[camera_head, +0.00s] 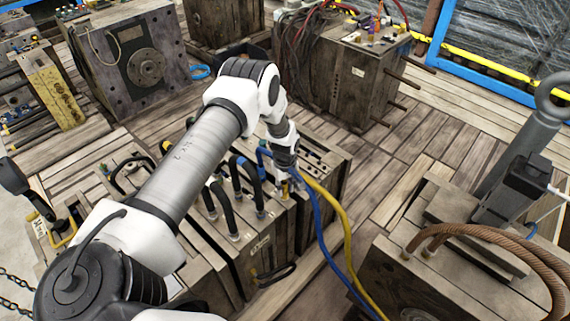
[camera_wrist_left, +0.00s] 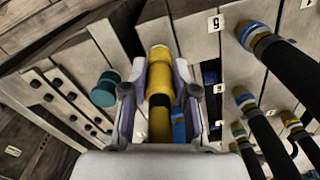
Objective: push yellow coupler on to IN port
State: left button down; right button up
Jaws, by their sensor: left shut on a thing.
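My left gripper (camera_head: 292,172) is over the top of the wooden-looking mould block in the middle of the head view. In the left wrist view, its two fingers (camera_wrist_left: 160,95) are shut around the yellow coupler (camera_wrist_left: 159,58), whose yellow end sticks out past the fingertips. A yellow hose (camera_head: 340,212) runs from near the gripper down to the right. I cannot make out a label reading IN, and I cannot tell whether the coupler touches a port. My right gripper is not in view.
A blue hose (camera_head: 322,232) runs beside the yellow one. Black hoses (camera_wrist_left: 268,135) with coloured collars stand close on the right in the left wrist view, near number plates. A teal round fitting (camera_wrist_left: 103,90) stands left of the fingers. Another block with brown hoses (camera_head: 480,240) stands at right.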

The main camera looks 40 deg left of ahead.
pick_arm(q)
jog(key=shift+f, duration=0.15)
dwell(0.6)
jog(key=c, duration=0.8)
grip_release()
notch_tip(320, 180, up, 12)
